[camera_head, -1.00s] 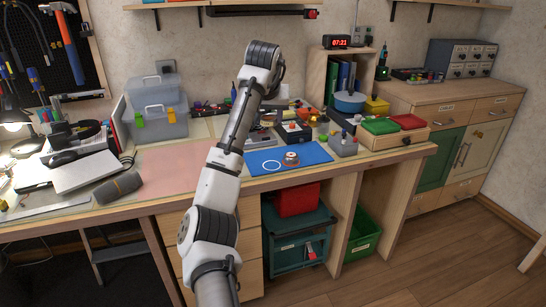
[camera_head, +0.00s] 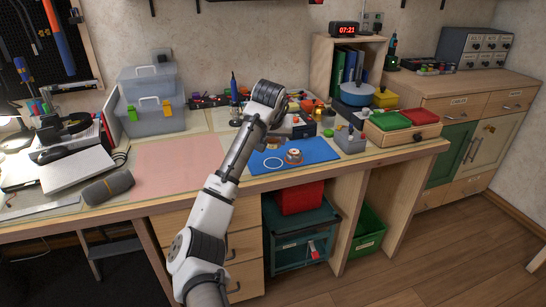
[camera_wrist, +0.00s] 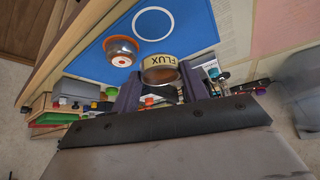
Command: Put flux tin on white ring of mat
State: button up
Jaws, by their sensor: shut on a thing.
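In the wrist view my gripper (camera_wrist: 159,80) is shut on the flux tin (camera_wrist: 161,68), a round tin with a cream band reading FLUX. The blue mat (camera_wrist: 90,58) lies beyond the tin, with its white ring (camera_wrist: 135,21) bare.
A copper and white round pot (camera_head: 294,157) stands on the mat beside the ring; it also shows in the wrist view (camera_wrist: 121,51). A grey bin (camera_head: 350,141) stands right of the mat. Various tools crowd behind it. The pink mat (camera_head: 178,165) at left is clear.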

aim_at(274, 161)
jog(key=shift+f, duration=3.05)
jog(key=o, duration=0.7)
jog(key=shift+f, duration=0.15)
jog(key=v, duration=1.2)
jog(key=shift+w+r, duration=0.1)
jog(key=shift+r, duration=0.1)
